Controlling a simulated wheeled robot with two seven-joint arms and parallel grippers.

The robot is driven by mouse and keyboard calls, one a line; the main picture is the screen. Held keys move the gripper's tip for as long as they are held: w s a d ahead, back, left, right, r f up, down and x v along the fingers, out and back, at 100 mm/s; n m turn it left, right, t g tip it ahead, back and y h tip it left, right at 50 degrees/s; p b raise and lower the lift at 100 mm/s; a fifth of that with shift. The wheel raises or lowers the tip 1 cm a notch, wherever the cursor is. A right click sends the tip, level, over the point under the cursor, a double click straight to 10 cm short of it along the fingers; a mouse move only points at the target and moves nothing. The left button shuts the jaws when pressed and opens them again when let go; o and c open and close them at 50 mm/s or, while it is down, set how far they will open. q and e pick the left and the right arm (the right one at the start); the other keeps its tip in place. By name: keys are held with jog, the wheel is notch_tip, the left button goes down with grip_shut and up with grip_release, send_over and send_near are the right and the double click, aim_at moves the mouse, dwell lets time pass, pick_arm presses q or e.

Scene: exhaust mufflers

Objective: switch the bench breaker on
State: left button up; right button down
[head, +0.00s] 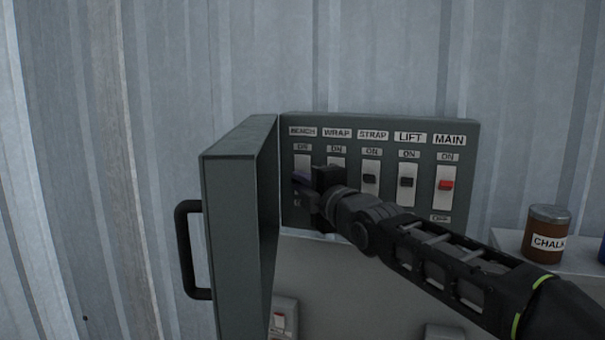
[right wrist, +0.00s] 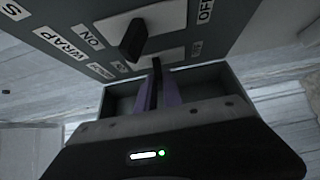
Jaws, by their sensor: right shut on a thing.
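The breaker panel (head: 461,140) is a dark green box with its door open to the left. Its labels read BENCH, WRAP, STRAP, LIFT and MAIN. My right gripper (head: 303,178) is at the leftmost switch, under the BENCH label (head: 302,131), and covers its lever in the head view. The right wrist view shows the purple fingers (right wrist: 158,92) shut on the dark bench breaker lever (right wrist: 157,68). The upper part of its white plate (head: 302,161) shows; the lever's exact position is hard to tell. My left gripper is not in view.
The black WRAP lever (right wrist: 133,40) is close beside the fingers. The STRAP lever (head: 371,179), LIFT lever (head: 406,182) and red MAIN lever (head: 446,185) are further right. The open door (head: 235,215) stands close left. A brown chalk jar (head: 546,235) stands on a ledge at right.

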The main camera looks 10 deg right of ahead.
jog(key=shift+w+d+r+m+g+p, duration=0.1)
jog(key=shift+w+r+m+g+p, duration=0.05)
jog(key=shift+r+m+g+p, duration=0.65)
jog(key=shift+w+r+m+g+p, duration=0.1)
jog(key=shift+r+m+g+p, duration=0.35)
jog(key=shift+m+g+p, duration=0.65)
jog(key=shift+p, duration=0.3)
jog(key=c, duration=1.5)
grip_release()
